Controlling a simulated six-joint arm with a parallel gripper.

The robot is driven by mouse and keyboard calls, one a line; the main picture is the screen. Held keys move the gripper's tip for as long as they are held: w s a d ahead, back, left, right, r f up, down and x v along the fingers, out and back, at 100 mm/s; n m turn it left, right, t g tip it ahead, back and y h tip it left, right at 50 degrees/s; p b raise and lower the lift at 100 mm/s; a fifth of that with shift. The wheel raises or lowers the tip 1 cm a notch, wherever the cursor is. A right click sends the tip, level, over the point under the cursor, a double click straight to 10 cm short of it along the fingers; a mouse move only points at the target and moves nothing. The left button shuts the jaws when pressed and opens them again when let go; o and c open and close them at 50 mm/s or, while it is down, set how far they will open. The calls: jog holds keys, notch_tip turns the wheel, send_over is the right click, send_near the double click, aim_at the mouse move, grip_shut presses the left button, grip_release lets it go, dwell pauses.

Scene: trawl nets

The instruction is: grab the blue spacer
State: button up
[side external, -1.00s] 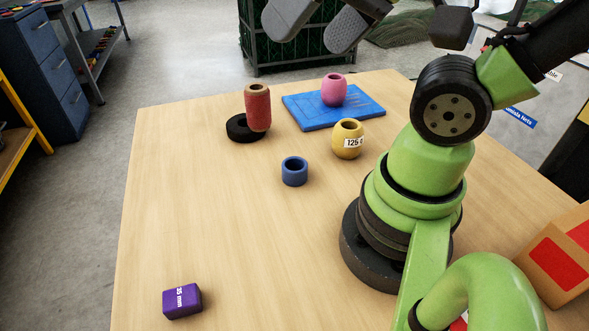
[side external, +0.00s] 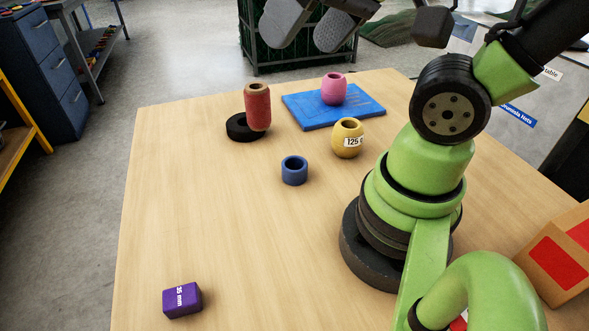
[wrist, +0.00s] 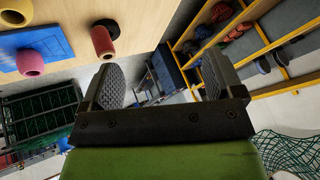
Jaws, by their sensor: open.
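The blue spacer (side external: 294,171) is a short hollow ring standing upright on the wooden table, near its middle. My gripper (side external: 305,30) is at the top of the side view, high above the table's far part, with its two grey pads apart and nothing between them. In the wrist view my gripper (wrist: 165,80) is also open and empty. The blue spacer is not seen in the wrist view.
A yellow float (side external: 347,138) marked 125 stands just right of the spacer. A pink float (side external: 333,89) sits on a blue board (side external: 305,112). A purple block (side external: 182,300) lies at the front left.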

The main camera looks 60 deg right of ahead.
jog(key=w+d+f+n+g+h, duration=0.2)
jog(key=w+d+f+g, duration=0.3)
jog(key=f, duration=0.3)
jog(key=n+g, duration=0.2)
jog(key=n, duration=0.1)
send_over(295, 164)
jog(key=a, duration=0.2)
notch_tip(295, 164, down, 11)
jog(key=shift+s+d+f, duration=0.1)
jog(key=shift+s+f, duration=0.05)
jog(key=shift+f, duration=1.55)
jog(key=shift+s+f, duration=0.15)
jog(key=shift+f, duration=1.6)
jog(key=shift+s+d+f, duration=0.1)
jog(key=shift+s+f, duration=0.05)
jog(key=shift+f, duration=1.55)
jog(key=c, duration=1)
